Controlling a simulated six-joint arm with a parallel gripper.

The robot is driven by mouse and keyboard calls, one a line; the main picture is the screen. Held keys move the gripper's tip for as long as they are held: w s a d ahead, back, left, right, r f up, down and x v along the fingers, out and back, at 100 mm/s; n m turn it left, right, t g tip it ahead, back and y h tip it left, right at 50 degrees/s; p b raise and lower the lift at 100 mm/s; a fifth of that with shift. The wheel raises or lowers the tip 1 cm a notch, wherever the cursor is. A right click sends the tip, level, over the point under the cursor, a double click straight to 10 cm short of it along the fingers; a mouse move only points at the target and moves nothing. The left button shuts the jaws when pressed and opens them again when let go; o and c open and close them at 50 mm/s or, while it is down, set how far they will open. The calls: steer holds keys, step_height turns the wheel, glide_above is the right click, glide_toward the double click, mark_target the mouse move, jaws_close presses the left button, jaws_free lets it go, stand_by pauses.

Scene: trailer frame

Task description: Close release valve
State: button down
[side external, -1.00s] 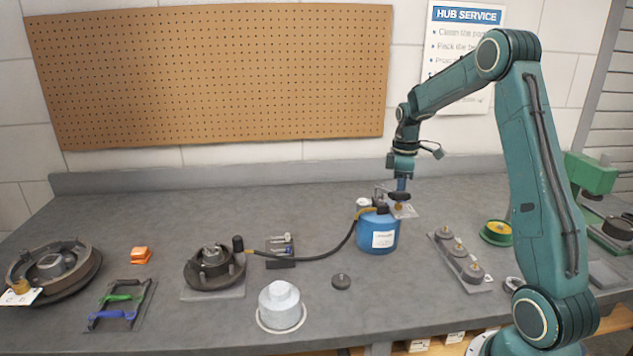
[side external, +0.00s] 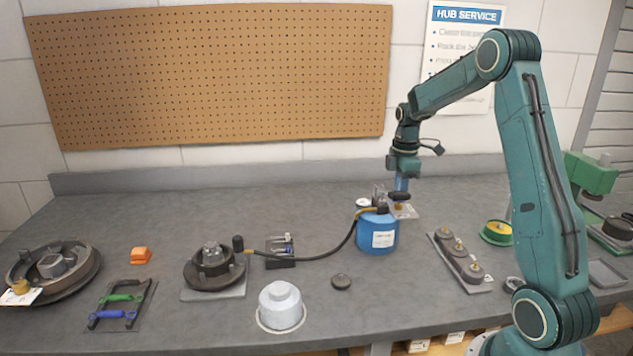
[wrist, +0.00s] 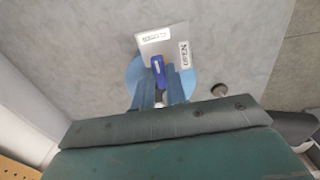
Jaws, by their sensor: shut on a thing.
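The release valve's lever (wrist: 158,72) shows blue-purple between the blue fingers of my gripper (wrist: 159,92) in the wrist view. My gripper (side external: 401,187) is shut on it from above. The lever's visible end points toward the upper label, which seems to read CLOSED, on the pale label plate (wrist: 162,48). An OPEN label is at the plate's right edge. In the side view, the dark valve handle (side external: 399,195) sits above the plate (side external: 405,212) at the blue canister's (side external: 378,235) upper right. The fingers hide part of the lever.
A black hose (side external: 325,252) runs left from the canister to a dark hub (side external: 211,264). A tray of round parts (side external: 462,262) lies to the right.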

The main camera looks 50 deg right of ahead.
steer(key=c, duration=1.4)
jaws_free()
steer(key=shift+c, duration=0.2)
steer(key=shift+r, duration=0.1)
step_height(320, 180, up, 14)
